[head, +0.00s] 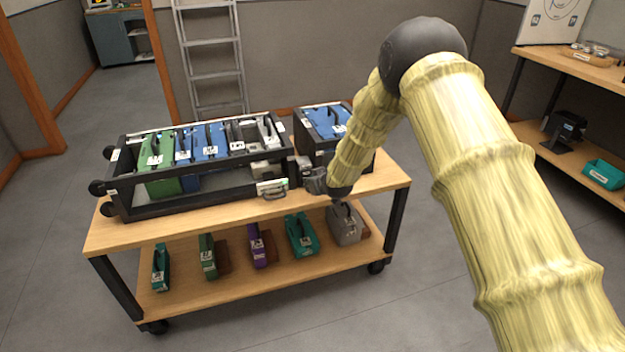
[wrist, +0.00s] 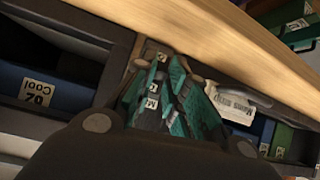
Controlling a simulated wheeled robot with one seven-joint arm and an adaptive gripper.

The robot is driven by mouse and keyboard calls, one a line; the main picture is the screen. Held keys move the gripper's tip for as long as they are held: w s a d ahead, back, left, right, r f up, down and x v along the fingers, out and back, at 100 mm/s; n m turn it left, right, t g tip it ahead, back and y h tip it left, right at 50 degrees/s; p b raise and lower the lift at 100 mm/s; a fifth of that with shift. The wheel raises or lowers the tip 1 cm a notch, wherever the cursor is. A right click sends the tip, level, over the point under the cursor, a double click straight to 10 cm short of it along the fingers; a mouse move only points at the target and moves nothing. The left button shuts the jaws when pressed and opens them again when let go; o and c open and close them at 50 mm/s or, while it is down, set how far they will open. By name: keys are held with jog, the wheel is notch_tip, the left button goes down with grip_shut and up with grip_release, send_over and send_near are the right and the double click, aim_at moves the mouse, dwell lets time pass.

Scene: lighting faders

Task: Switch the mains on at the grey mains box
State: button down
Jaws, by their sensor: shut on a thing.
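The mains box's white label, reading "Mains" (wrist: 236,106), is on the front of the black rack, low at its right end. In the head view the label (head: 270,186) sits just left of my gripper (head: 313,180). In the wrist view my gripper (wrist: 162,82) reaches down between two dark rack sections, beside a grey part of the mains box (wrist: 200,84). Its teal ridged fingers are close together, shut on what appears to be the mains switch. The fingers hide most of it, so I cannot tell its position.
The black rack (head: 200,205) holds green, blue and grey modules on a wooden trolley (head: 110,238). A smaller rack with a blue module (head: 325,122) stands right of it. Floor is free in front; a shelving bench (head: 575,68) stands right.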

jog(key=shift+w+a+r+g+h+p, duration=0.1)
jog(key=shift+w+r+g+h+p, duration=0.2)
jog(key=shift+r+g+p, duration=0.45)
jog(key=shift+w+a+r+g+h+p, duration=0.15)
jog(key=shift+w+r+g+p, duration=0.25)
jog(key=shift+g+p, duration=0.5)
jog(key=shift+r, duration=0.1)
jog(key=c, duration=1.7)
grip_release()
jog(key=shift+f, duration=0.2)
jog(key=shift+s+d, duration=0.1)
jog(key=shift+s+d+r, duration=0.1)
jog(key=shift+s+r, duration=0.15)
jog(key=shift+r, duration=0.1)
jog(key=v, duration=1.1)
jog(key=shift+w+r, duration=0.15)
